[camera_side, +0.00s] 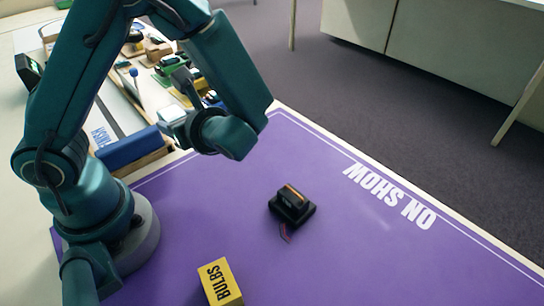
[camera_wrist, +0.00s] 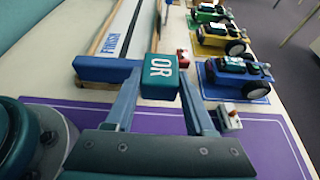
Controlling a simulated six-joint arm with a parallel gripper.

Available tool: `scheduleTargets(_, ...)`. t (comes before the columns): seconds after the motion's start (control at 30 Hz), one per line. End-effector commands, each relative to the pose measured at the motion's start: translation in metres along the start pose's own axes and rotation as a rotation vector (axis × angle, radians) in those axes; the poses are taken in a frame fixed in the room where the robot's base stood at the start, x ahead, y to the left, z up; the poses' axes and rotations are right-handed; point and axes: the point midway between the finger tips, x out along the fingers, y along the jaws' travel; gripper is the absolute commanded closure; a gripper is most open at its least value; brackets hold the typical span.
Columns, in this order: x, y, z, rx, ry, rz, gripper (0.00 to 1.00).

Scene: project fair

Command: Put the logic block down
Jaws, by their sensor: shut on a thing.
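In the side view my gripper (camera_side: 173,124) is above the track end of the table, beyond the purple mat's edge; I cannot make out the block there. What lies directly under the block is hidden. The purple mat (camera_side: 350,230), marked "ON SHOW", covers much of the table.
A blue bar (camera_side: 130,150) stands by the "FINISH" track (camera_wrist: 116,40). Green, yellow and blue model cars (camera_wrist: 238,80) line the right, with a small switch block (camera_wrist: 228,117) nearby. A black device (camera_side: 292,207) and a yellow "BULBS" box (camera_side: 220,283) sit on the mat, otherwise mostly clear.

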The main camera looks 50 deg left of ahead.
Motion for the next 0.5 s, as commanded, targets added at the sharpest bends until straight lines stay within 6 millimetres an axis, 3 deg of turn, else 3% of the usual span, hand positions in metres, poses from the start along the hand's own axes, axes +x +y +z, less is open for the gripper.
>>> scheduleTargets(0.3,-0.030,-0.030,-0.050,0.000,0.000,0.000,1.00)
scheduleTargets(0.5,-0.040,-0.041,-0.066,-0.001,0.000,0.002,1.00)
